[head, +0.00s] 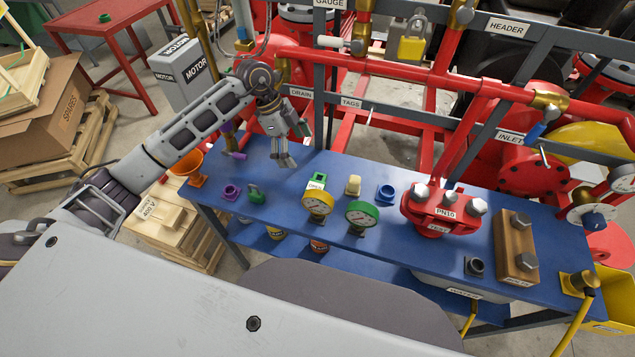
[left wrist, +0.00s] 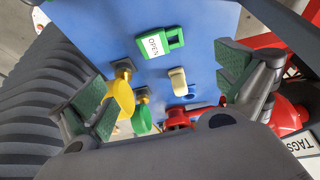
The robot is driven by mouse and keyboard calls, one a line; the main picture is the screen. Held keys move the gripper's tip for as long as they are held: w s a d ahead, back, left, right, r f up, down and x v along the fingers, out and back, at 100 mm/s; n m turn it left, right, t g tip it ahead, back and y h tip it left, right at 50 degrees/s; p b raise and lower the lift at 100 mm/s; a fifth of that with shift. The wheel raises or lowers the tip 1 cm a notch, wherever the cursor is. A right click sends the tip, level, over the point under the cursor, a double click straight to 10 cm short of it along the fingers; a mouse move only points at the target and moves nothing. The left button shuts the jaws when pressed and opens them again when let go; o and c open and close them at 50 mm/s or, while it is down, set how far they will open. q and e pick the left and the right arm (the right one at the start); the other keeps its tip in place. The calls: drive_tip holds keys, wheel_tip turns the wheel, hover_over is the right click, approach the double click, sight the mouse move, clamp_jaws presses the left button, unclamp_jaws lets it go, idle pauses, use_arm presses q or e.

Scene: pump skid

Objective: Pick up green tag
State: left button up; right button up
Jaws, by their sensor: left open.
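In the left wrist view the green tag (left wrist: 160,42) shows a white label reading OPEN and a square hole at one end. My left gripper (head: 287,150) is above the back edge of the bench, to the left of the tag in the head view. Its green-padded fingers are spread wide in the left wrist view (left wrist: 166,88), with nothing between them. The tag is beyond the fingertips and apart from them. My right gripper is not in view.
Red pipework (head: 390,68) rises behind the bench.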

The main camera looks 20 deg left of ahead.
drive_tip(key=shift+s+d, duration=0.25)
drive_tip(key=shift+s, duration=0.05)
use_arm(q)
approach(316, 183)
drive_tip(key=shift+p+x, duration=0.35)
drive_tip(key=shift+x, duration=0.65)
drive_tip(key=shift+s+d+f, duration=0.15)
drive_tip(key=shift+d+f, duration=0.15)
drive_tip(key=shift+f, duration=0.2)
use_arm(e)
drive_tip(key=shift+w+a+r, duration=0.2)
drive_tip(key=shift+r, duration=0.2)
use_arm(q)
drive_tip(key=shift+p+x, duration=0.35)
drive_tip(key=shift+x, duration=2.25)
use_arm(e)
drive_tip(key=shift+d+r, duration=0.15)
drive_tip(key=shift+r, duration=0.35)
